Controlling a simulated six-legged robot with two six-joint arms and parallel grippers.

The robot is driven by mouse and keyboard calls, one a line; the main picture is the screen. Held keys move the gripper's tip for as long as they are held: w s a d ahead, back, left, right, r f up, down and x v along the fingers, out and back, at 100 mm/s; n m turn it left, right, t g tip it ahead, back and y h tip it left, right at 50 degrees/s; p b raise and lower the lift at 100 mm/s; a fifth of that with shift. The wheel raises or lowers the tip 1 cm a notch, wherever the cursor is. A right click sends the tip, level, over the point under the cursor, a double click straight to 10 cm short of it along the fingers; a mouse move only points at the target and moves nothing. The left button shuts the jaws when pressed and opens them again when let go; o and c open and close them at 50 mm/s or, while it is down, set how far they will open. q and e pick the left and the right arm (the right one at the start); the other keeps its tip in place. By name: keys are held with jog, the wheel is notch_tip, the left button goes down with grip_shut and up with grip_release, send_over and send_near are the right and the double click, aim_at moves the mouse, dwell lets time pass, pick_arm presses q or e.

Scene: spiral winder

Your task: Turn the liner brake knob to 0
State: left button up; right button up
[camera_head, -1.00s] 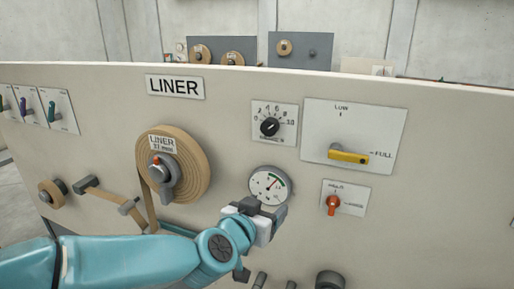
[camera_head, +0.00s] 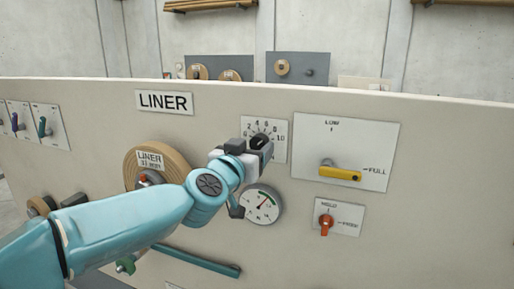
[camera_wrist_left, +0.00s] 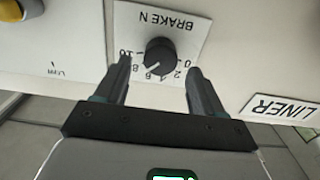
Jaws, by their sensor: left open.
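The liner brake knob (camera_wrist_left: 160,56) is round and black on a white scale plate (camera_wrist_left: 190,28) marked 0 to 10. The wrist view shows it upside down; its small pale mark appears to point near 6 to 8. My left gripper (camera_wrist_left: 159,66) is open, with one finger on each side of the knob and visible gaps between. Whether the fingertips reach past the knob's face I cannot tell. In the head view the left gripper (camera_head: 256,150) covers most of the knob and the lower part of the scale plate (camera_head: 275,128). My right gripper is out of view.
A pressure gauge (camera_head: 262,204) sits just below the gripper. A yellow lever (camera_head: 340,174) and a red-orange switch (camera_head: 326,224) are to the right. The liner roll (camera_head: 158,160) is left, partly behind my arm. The LINER sign (camera_head: 164,102) is above it.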

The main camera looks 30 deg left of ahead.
aim_at(259, 143)
pick_arm(q)
jog(key=shift+x, duration=1.5)
jog(key=c, duration=1.1)
jog(key=shift+o, duration=0.2)
